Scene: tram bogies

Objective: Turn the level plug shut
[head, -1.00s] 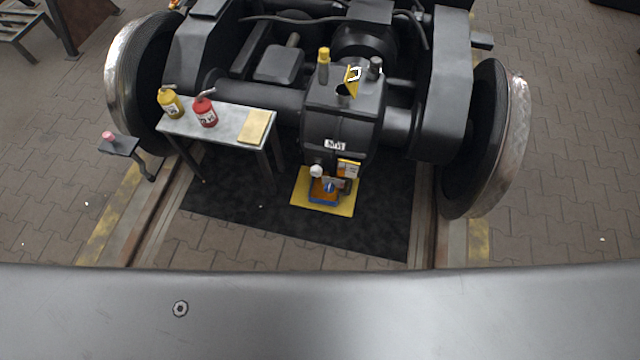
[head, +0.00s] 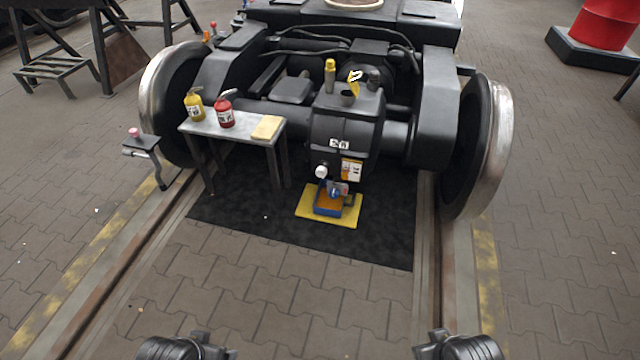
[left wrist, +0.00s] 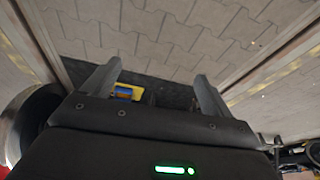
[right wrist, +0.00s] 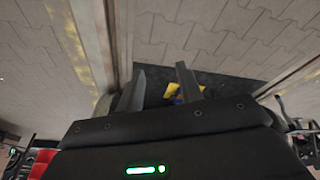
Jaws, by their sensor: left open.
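The black gear case (head: 345,128) stands upright at the centre of the bogie, with a small white label on its front. A white round knob-like part (head: 321,171) shows low on its front, beside a white and orange tag (head: 351,169). I cannot tell which small part is the level plug. My left gripper (left wrist: 158,70) is open and empty, well short of the case. My right gripper (right wrist: 160,68) is open more narrowly, also empty and well short.
A grey bench (head: 238,128) left of the case carries a yellow bottle (head: 194,105), a red can (head: 226,114) and a tan pad (head: 267,128). Wheels flank the case. A dark mat (head: 245,222) covers the floor between rails; paving in front is clear.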

